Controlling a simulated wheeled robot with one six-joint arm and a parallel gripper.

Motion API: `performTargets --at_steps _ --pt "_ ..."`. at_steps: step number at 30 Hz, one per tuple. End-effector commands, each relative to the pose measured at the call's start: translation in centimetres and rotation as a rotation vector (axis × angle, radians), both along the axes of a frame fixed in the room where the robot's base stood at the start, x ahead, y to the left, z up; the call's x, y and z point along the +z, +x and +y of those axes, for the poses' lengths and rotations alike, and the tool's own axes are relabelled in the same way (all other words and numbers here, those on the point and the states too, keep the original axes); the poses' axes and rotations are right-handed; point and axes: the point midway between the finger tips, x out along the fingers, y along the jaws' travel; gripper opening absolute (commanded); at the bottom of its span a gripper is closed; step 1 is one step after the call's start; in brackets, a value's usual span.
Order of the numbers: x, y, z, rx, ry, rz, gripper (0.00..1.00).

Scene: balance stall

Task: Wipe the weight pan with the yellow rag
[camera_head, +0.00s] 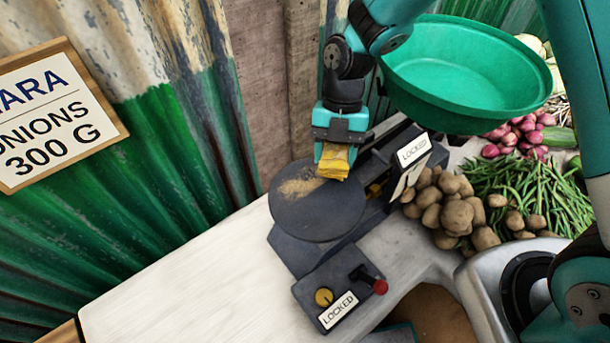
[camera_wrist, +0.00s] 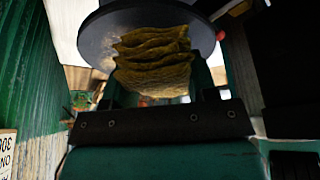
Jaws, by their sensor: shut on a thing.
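The weight pan (camera_head: 315,213) is a dark round plate on the near end of the balance. A tan dusty patch lies on its far left part. My gripper (camera_head: 333,160) is shut on the folded yellow rag (camera_head: 332,166), at the pan's far edge. I cannot tell whether the rag touches the pan. In the wrist view the rag (camera_wrist: 152,62) is bunched between the fingers, with the dark pan (camera_wrist: 97,38) behind it. The rag hides part of the pan there.
A large green bowl (camera_head: 465,75) sits at the balance's far end. A lever with a red knob (camera_head: 380,287) stands beside a "LOCKED" label (camera_head: 338,309). Potatoes (camera_head: 457,216), green beans (camera_head: 530,190) and onions (camera_head: 520,135) lie to the right. The counter's left part (camera_head: 170,285) is clear.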

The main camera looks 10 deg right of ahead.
Motion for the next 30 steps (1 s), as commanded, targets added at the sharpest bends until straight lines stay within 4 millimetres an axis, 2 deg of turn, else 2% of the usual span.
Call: performTargets --at_steps 15,21,30 --pt "4.8 -0.2 0.7 0.014 -0.001 0.002 0.30" --pt "5.6 -0.2 0.8 0.015 -0.001 0.004 0.30" --pt "5.5 -0.2 0.8 0.015 -0.001 0.004 0.30"
